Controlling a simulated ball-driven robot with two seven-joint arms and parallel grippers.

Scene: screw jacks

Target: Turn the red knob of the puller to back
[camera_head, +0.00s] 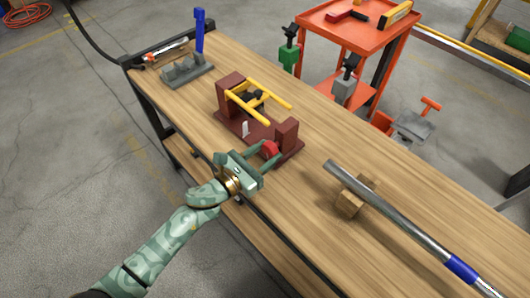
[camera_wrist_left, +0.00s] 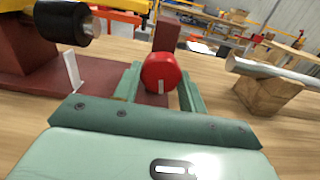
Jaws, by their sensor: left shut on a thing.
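The puller (camera_head: 230,118) stands on the wooden bench, with a dark red base, two dark red end blocks and yellow bars. Its red knob (camera_head: 270,149) is on the near side of the right end block. My left gripper (camera_head: 266,153) is shut on the red knob, with one finger on each side of it. In the left wrist view the red knob (camera_wrist_left: 161,72) sits between the green fingers (camera_wrist_left: 160,85), and a pale mark shows on its lower face. A white pointer (camera_head: 245,129) stands up from the base, left of the knob. My right gripper is not in view.
A metal pipe (camera_head: 400,218) with a blue band rests on a wooden block (camera_head: 350,203) to the right. A grey holder with a blue post (camera_head: 199,32) stands at the bench's far left. An orange cart (camera_head: 350,35) stands behind the bench.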

